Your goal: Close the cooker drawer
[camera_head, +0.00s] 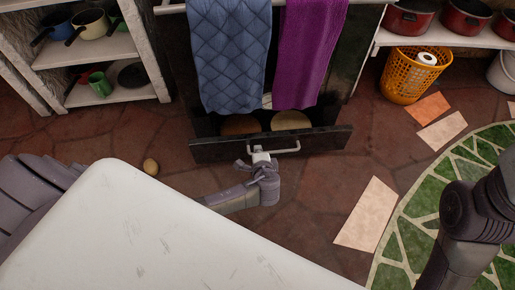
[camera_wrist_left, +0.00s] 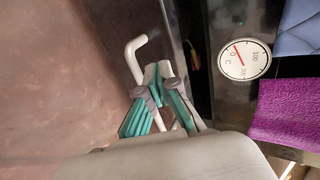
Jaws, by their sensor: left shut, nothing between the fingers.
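The cooker drawer (camera_head: 225,151) sits low in the dark cooker and stands pulled out, with its front forward of the cooker body. Two round things, one brown (camera_head: 240,125) and one tan (camera_head: 290,120), lie inside it. Its pale bar handle (camera_head: 285,150) is on the drawer front and also shows in the left wrist view (camera_wrist_left: 134,58). My left gripper (camera_head: 262,157) is shut and empty, with its fingertips (camera_wrist_left: 160,80) close beside the handle. Whether they touch the handle or drawer front I cannot tell. My right gripper is out of view.
A blue towel (camera_head: 230,50) and a purple towel (camera_head: 310,50) hang above the drawer. An orange basket (camera_head: 400,85) stands to the right. A white surface (camera_head: 130,235) hides part of my left arm.

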